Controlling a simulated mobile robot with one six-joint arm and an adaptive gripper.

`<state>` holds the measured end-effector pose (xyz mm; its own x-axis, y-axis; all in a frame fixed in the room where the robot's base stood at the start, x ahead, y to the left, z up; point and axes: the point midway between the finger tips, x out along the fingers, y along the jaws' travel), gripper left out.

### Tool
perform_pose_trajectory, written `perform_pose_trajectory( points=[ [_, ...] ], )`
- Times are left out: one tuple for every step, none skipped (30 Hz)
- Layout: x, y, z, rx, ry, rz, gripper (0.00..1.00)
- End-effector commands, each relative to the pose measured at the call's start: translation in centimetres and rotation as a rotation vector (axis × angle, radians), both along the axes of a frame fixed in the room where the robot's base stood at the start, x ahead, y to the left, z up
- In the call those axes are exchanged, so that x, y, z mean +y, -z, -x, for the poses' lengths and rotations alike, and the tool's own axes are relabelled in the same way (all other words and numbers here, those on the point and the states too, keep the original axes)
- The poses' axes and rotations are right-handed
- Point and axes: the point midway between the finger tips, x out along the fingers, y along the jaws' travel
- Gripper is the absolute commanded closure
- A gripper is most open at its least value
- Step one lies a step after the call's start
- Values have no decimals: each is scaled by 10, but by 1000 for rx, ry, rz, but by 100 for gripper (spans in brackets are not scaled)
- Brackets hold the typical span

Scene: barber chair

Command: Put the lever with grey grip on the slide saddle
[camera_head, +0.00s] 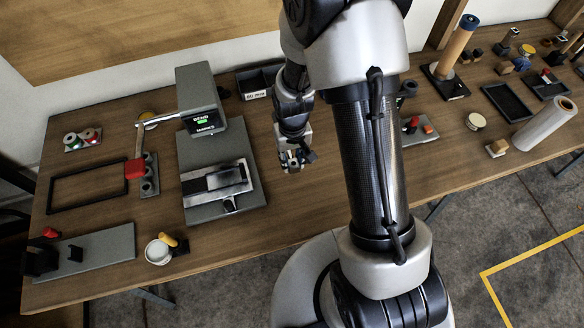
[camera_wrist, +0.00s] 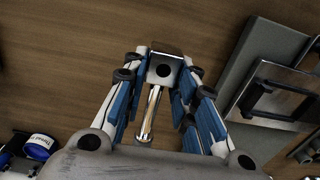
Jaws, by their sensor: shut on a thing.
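My gripper (camera_head: 292,160) hangs above the wooden table, right of the grey press-like machine. In the wrist view my gripper (camera_wrist: 161,82) is shut on a lever, with blue-padded fingers on both sides of it. The lever (camera_wrist: 150,115) shows a shiny metal rod and a dark grey block-shaped end with a round hole. In the head view it is too small to make out clearly. The slide saddle appears to be the silver-framed part (camera_head: 232,174) on the machine's grey base; it also shows at the right of the wrist view (camera_wrist: 275,113). The lever and saddle are apart.
The machine's upright head (camera_head: 197,88) with a lit display stands behind the saddle. A red-gripped lever (camera_head: 135,169) is left of it. A black bin (camera_head: 258,82) stands at the back. Bare table lies between machine and arm. A blue-labelled object (camera_wrist: 38,147) is at lower left.

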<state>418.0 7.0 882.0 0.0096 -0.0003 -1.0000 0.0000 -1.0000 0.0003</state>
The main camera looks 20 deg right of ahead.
Motion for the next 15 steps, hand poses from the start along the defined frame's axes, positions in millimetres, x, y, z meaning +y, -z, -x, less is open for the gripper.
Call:
perform_pose_trajectory(
  points=[
    [0,3,-1,-2,0,0,100],
    [0,4,-1,-2,0,0,100],
    [0,6,-1,-2,0,0,100],
    [0,8,-1,-2,0,0,100],
    [0,11,-1,-1,0,0,100],
    [0,16,0,0,0,0,100],
    [0,21,0,1,0,0,100],
    [0,26,0,1,0,0,100],
    [0,33,0,0,0,0,100],
    [0,38,0,1,0,0,100],
    [0,42,0,1,0,0,100],
    [0,45,-1,-1,0,0,100],
    [0,46,-1,-2,0,0,100],
    [0,46,-1,-3,0,0,100],
    [0,46,-1,-4,0,0,100]
  ],
)
